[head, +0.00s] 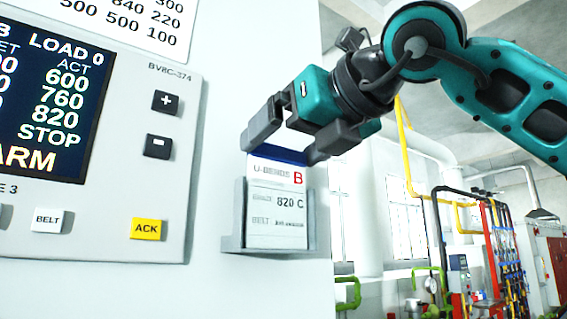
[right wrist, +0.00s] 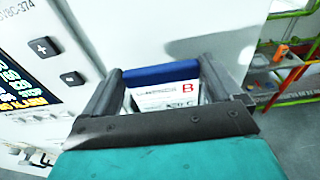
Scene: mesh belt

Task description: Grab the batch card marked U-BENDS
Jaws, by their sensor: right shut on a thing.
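The batch card marked U-BENDS (head: 277,205) is white with a blue top edge, a red B and the text 820 C. It stands upright, its lower part in a grey wall holder (head: 238,242). My right gripper (head: 284,146) is at the card's top, with a finger on each side, shut on it. In the right wrist view the card (right wrist: 165,95) shows between the two fingers, blue edge nearest the top. My left gripper is in neither view.
A control panel (head: 186,200) with a display, plus and minus keys, a BELT key and a yellow ACK key (head: 146,229) is left of the holder. A printed number sheet (head: 150,22) is above it. Pipes and red equipment stand far back at the right.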

